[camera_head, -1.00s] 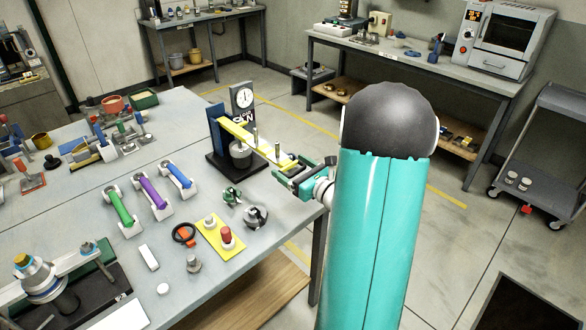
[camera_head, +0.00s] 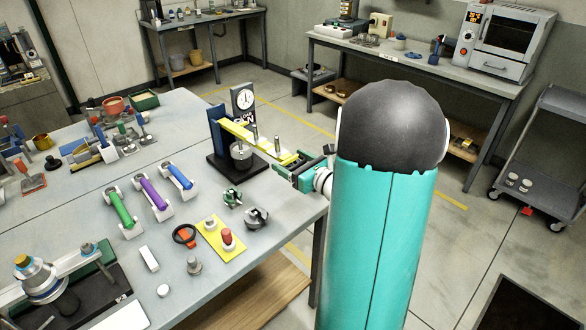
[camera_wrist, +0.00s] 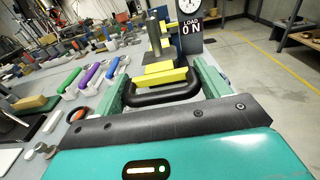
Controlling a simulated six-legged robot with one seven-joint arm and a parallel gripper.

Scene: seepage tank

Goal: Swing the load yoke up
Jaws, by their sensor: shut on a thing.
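The load yoke is a long yellow bar (camera_head: 262,141) reaching out from a dark blue upright on a black base near the bench's right edge. In the wrist view its yellow end (camera_wrist: 162,78) carries a black U-shaped handle (camera_wrist: 165,96). My gripper (camera_head: 297,172) is at the outer end of the bar. In the wrist view my gripper (camera_wrist: 163,86) has its green fingers either side of the handle and is shut on it.
Green, purple and blue-handled tools (camera_head: 150,193) lie left on the bench. A yellow plate (camera_head: 208,228) with knobs and small clamps (camera_head: 256,218) sit near the yoke's base. Floor to the right of the bench is open, up to a grey cart (camera_head: 545,150).

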